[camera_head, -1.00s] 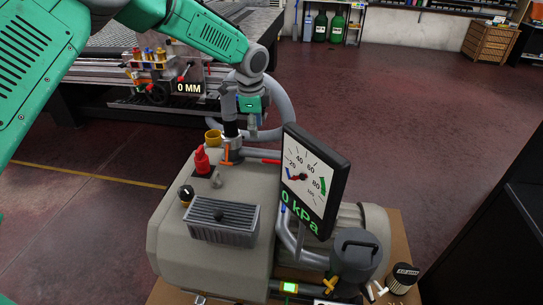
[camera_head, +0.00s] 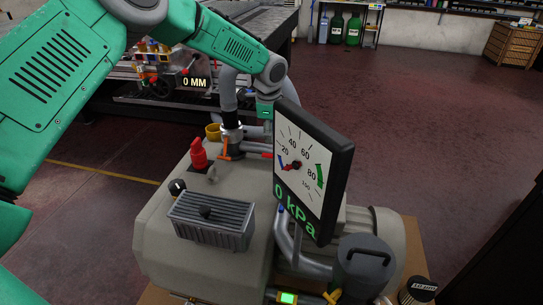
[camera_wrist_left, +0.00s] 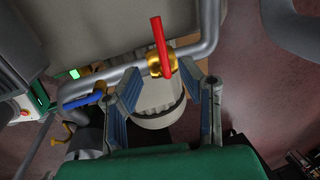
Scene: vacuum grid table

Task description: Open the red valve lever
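The red valve lever (camera_wrist_left: 161,42) stands upright in the left wrist view, on a brass valve body (camera_wrist_left: 160,62) set in a grey pipe. A small part of the red lever (camera_head: 267,155) shows in the head view, left of the gauge. My left gripper (camera_wrist_left: 172,88) is open. Its two fingers point towards the valve, one on each side, with the lever a little beyond the fingertips and nothing between them. In the head view my left wrist reaches behind the gauge, which hides the fingers. My right gripper is not in view.
The black pressure gauge (camera_head: 312,170) reads 0 kPa and stands close to my left wrist. The beige pump housing (camera_head: 160,235) carries a red knob (camera_head: 198,154) and an orange lever (camera_head: 224,149). A blue-handled valve (camera_wrist_left: 84,101) sits left of my fingers.

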